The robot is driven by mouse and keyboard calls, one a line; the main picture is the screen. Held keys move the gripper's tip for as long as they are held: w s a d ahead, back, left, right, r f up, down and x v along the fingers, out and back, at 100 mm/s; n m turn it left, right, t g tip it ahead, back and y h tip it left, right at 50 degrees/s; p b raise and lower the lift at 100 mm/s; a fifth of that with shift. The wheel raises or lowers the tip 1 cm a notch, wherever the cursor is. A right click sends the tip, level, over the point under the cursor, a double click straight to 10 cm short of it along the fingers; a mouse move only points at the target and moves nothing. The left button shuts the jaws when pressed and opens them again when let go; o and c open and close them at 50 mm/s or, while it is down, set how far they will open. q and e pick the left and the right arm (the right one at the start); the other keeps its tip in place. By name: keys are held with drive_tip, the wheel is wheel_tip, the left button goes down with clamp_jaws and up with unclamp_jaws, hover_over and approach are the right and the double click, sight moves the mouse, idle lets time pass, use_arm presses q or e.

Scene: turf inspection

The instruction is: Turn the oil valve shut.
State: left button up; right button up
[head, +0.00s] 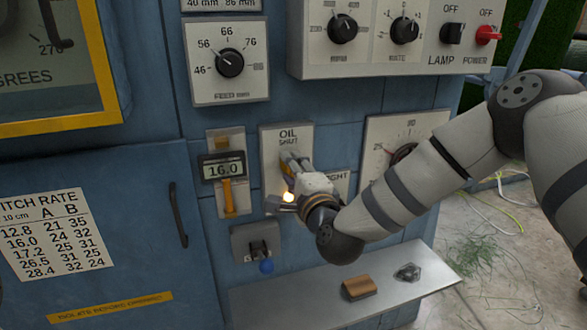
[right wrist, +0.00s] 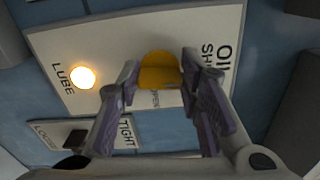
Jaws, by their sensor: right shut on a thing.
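The oil valve's yellow handle (right wrist: 160,70) sits on a pale panel (right wrist: 110,40) marked OIL, SHUT, OPEN and LUBE. My right gripper (right wrist: 161,78) is shut on this handle, with one finger on each side of it. In the head view my right gripper (head: 292,163) covers most of the handle, just under the word SHUT on the panel (head: 270,138). Which way the handle points is hard to tell. A lamp (right wrist: 83,77) by the word LUBE glows; it also shows in the head view (head: 289,197). My left gripper is not in view.
A gauge reading 16.0 (head: 222,170) is left of the oil panel. A metal shelf (head: 310,300) holds a brown block (head: 358,288) and a small dark object (head: 407,272). A dial panel (head: 420,124) stands behind my right arm.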

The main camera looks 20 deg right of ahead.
drive_tip(key=shift+n, duration=0.6)
drive_tip(key=o, duration=1.2)
drive_tip(key=shift+c, duration=0.2)
drive_tip(key=s, duration=1.2)
drive_tip(key=shift+d, duration=0.25)
